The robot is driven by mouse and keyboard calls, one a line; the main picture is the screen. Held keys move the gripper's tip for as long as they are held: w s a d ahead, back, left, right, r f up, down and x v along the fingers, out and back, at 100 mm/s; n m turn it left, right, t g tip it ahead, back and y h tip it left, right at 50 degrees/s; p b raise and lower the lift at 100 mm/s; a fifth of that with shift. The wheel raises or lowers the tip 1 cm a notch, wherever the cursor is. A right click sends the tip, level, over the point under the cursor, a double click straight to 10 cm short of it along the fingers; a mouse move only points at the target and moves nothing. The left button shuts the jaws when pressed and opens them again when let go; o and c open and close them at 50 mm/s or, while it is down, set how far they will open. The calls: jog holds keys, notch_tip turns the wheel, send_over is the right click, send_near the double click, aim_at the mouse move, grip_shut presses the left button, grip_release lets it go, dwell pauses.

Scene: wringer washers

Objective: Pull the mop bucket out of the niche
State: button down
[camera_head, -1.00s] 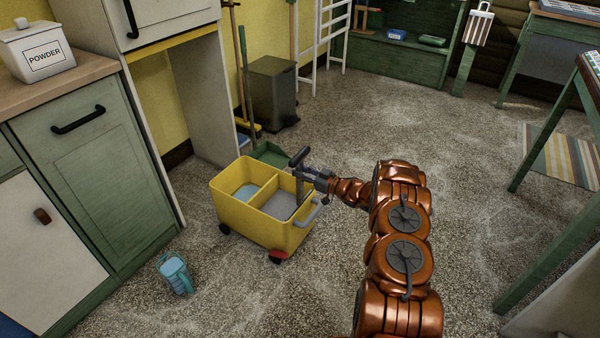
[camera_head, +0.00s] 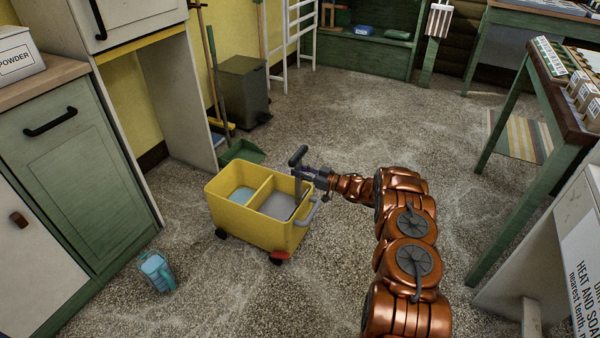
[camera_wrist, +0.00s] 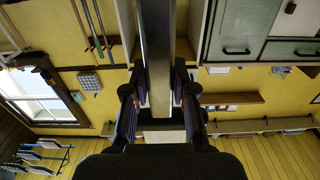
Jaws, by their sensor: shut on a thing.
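The yellow mop bucket (camera_head: 250,222) stands upright on its dark wheels on the speckled floor. It is outside the niche (camera_head: 137,105), to the right of its opening. It has two compartments, one with light blue in it and one grey. A grey post with a T-shaped top (camera_head: 298,157) rises at its right end. My gripper (camera_head: 304,174) is shut on this post, below the top bar. In the wrist view the grey bar (camera_wrist: 157,60) runs between my two fingers (camera_wrist: 160,108). The fingertips are small and partly hidden in the head view.
A light blue jug (camera_head: 157,271) stands on the floor left of the bucket. A green dustpan (camera_head: 241,151) and a dark bin (camera_head: 244,92) are behind it. Green cabinets (camera_head: 75,165) line the left; a green-legged table (camera_head: 515,165) stands right.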

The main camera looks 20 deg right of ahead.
jog(key=shift+s+d, duration=0.1)
jog(key=shift+d, duration=0.25)
jog(key=c, duration=0.9)
grip_release()
jog(key=shift+a, duration=0.35)
jog(key=shift+o, duration=0.2)
jog(key=v, duration=1.2)
